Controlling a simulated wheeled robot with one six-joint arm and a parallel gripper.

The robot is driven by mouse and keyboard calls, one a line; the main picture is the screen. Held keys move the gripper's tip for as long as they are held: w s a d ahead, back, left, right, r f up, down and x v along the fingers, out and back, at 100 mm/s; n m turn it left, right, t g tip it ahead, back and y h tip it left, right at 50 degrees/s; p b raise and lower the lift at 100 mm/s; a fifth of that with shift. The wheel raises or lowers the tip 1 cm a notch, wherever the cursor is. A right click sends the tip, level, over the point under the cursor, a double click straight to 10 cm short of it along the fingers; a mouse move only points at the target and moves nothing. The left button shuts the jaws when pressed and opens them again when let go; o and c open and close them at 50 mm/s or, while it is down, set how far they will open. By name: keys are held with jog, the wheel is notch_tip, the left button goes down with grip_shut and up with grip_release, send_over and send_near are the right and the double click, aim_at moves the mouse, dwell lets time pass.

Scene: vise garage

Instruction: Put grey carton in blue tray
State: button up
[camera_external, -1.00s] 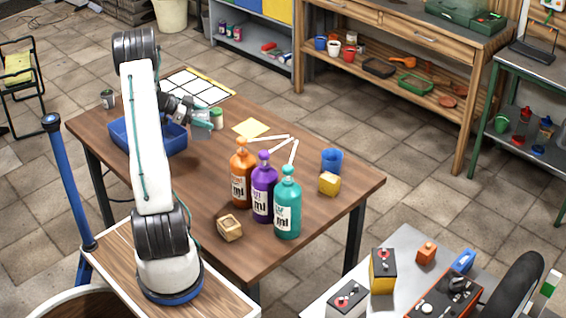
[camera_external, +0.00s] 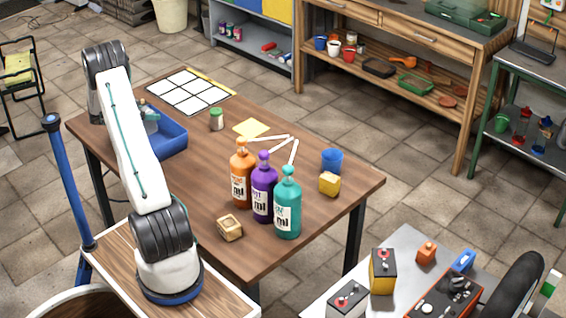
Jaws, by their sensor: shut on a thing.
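The blue tray (camera_external: 172,141) sits at the left end of the wooden table, and my arm's white link covers its left part. My gripper (camera_external: 151,120) is over the tray, partly hidden behind that link. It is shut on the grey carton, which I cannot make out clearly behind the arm. I cannot tell whether the carton touches the tray floor.
A green-lidded jar (camera_external: 217,119) stands right of the tray. A white-squared sheet (camera_external: 191,91) lies behind it. Orange (camera_external: 241,180), purple (camera_external: 263,193) and teal (camera_external: 287,209) bottles stand mid-table, with a wooden block (camera_external: 230,228) in front.

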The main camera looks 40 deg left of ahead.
aim_at(150, 125)
jog(key=shift+f, duration=2.4)
jog(key=shift+f, duration=0.15)
jog(key=o, duration=1.5)
